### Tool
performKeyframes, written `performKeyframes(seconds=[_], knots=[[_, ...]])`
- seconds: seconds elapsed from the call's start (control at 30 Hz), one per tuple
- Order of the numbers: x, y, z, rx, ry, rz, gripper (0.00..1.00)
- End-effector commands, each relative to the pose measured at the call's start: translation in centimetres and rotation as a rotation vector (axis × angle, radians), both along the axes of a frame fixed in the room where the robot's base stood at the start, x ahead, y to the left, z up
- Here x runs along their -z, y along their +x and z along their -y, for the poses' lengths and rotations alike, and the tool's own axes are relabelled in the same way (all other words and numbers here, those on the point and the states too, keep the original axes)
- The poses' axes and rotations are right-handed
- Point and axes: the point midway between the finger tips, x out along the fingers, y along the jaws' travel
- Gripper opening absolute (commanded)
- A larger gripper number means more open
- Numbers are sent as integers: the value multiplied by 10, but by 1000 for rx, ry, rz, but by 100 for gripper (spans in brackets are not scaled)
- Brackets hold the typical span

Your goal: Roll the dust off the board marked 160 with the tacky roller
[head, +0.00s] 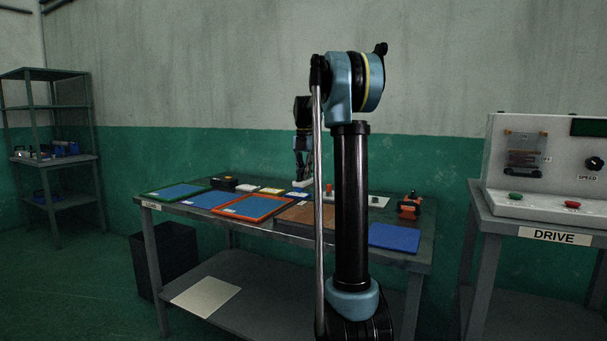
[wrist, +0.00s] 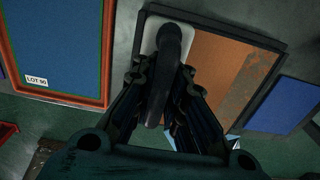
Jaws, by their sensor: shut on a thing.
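My gripper (head: 303,172) is over the back of the table. In the wrist view my gripper (wrist: 168,95) is shut on the black handle of a tool with a pale, rounded-corner head (wrist: 152,30); I take it for the tacky roller. In the head view its pale end (head: 301,184) shows below the fingers. Beneath and right of it in the wrist view is a copper-brown board (wrist: 215,60) with a dull, dusty-looking patch; this board (head: 305,214) lies mid-table in the head view. I cannot tell whether roller and board touch. No 160 mark is legible.
An orange-rimmed blue panel marked LOT 90 (wrist: 60,45) lies left of the board. A green-rimmed blue panel (head: 173,191) is farther left. A blue pad (head: 394,238) and an orange-and-black device (head: 409,205) are at the right. A DRIVE console (head: 545,205) stands beyond the table.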

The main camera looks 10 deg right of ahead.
Motion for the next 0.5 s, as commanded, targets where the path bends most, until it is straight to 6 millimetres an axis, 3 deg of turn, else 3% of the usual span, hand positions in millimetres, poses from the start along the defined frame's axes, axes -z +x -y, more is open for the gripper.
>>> performKeyframes(seconds=[0.5], knots=[[40,0,0,0,0,0,0]])
